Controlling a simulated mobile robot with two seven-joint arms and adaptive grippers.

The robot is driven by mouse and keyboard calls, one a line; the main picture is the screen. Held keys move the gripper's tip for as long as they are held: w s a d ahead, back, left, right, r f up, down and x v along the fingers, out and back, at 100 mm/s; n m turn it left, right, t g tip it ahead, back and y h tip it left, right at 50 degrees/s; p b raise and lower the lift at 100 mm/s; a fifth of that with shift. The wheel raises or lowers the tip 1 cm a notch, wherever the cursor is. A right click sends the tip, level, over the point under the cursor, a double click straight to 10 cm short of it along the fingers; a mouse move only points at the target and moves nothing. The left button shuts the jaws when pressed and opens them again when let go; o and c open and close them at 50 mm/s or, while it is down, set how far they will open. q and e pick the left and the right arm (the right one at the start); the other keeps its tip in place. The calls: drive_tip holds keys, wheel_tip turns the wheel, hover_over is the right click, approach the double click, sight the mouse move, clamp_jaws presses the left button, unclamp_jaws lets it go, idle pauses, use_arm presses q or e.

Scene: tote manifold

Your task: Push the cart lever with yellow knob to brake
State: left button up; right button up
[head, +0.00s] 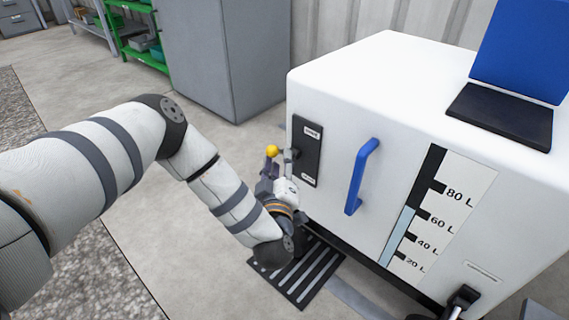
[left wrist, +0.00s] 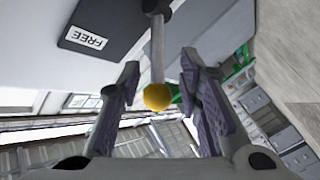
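The cart (head: 400,75) is a white box with a black lever plate (head: 307,150) on its near-left face. A lever with a yellow knob (head: 272,151) sticks out from the plate. In the left wrist view the knob (left wrist: 158,96) and its grey rod (left wrist: 157,45) sit between the two fingers of my left gripper (left wrist: 160,66). The fingers are apart, with a visible gap on both sides of the knob. The plate shows a label reading FREE (left wrist: 86,39), upside down here. In the head view my left gripper (head: 268,172) is just below the knob, partly hidden by its own wrist.
A blue handle (head: 362,175) stands out from the cart face right of the plate, beside a litre gauge (head: 440,215). A dark slotted grate (head: 300,275) lies on the floor below my wrist. A grey cabinet (head: 225,50) and green shelf (head: 135,40) stand behind.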

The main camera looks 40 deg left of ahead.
sight(281, 153)
use_arm(q)
drive_tip(key=shift+b+x, duration=0.35)
drive_tip(key=shift+x, duration=1.5)
use_arm(e)
drive_tip(key=shift+s+f, duration=0.2)
drive_tip(key=shift+f, duration=0.25)
use_arm(q)
drive_tip(key=shift+r, duration=0.15)
clamp_jaws()
drive_tip(key=shift+d, duration=0.1)
use_arm(e)
drive_tip(key=shift+s+d+f, duration=0.1)
drive_tip(key=shift+s+f, duration=0.05)
drive_tip(key=shift+s, duration=0.1)
